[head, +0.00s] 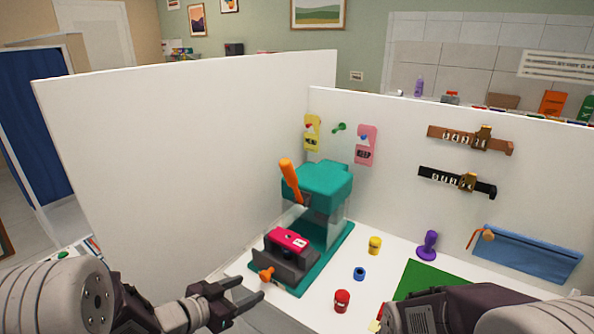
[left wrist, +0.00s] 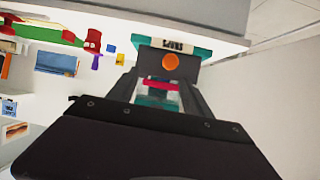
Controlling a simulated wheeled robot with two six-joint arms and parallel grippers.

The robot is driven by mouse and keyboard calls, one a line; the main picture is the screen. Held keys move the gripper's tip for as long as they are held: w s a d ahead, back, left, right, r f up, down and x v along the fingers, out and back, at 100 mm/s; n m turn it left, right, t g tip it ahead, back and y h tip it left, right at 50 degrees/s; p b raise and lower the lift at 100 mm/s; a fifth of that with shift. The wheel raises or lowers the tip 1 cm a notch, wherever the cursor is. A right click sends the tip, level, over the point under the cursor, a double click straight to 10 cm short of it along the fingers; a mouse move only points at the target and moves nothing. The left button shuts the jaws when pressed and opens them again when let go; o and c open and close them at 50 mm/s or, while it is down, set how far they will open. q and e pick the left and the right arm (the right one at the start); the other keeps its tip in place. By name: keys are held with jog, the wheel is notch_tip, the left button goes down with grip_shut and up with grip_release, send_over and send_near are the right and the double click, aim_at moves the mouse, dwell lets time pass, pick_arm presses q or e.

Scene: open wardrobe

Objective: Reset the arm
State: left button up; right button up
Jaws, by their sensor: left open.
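My left gripper (head: 252,297) is open and empty in front of the teal press (head: 318,185), low at the front of the white table. In the left wrist view its two dark fingers (left wrist: 163,72) stand apart, with the press's orange knob (left wrist: 170,62) and pink block (left wrist: 160,85) seen beyond and between them. In the head view the pink block (head: 288,239) sits on a dark holder at the press, with the orange knob (head: 266,273) at its front. My right arm comes in at the lower right; its fingers do not show.
White panels (head: 190,150) close the table at left and back. A red piece (head: 342,300), blue ring (head: 359,273), yellow piece (head: 375,245) and purple piece (head: 428,245) stand near a green mat (head: 425,279).

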pick_arm(q)
notch_tip(320, 180, up, 6)
jog(key=w+d+n+y+p, duration=0.1)
jog(key=y+p, duration=0.1)
jog(key=p, duration=0.1)
jog(key=s+a+f+n+g+y+p, duration=0.2)
jog(key=s+a+f+n+g+y, duration=0.2)
jog(key=s+a+f+n+y, duration=0.25)
jog(key=s+a+f+g, duration=0.1)
jog(key=s+g, duration=0.4)
jog(key=s, duration=0.6)
jog(key=shift+f+n, duration=0.35)
jog(key=shift+f, duration=0.35)
pick_arm(e)
notch_tip(320, 180, up, 6)
jog(key=shift+d+f, duration=0.1)
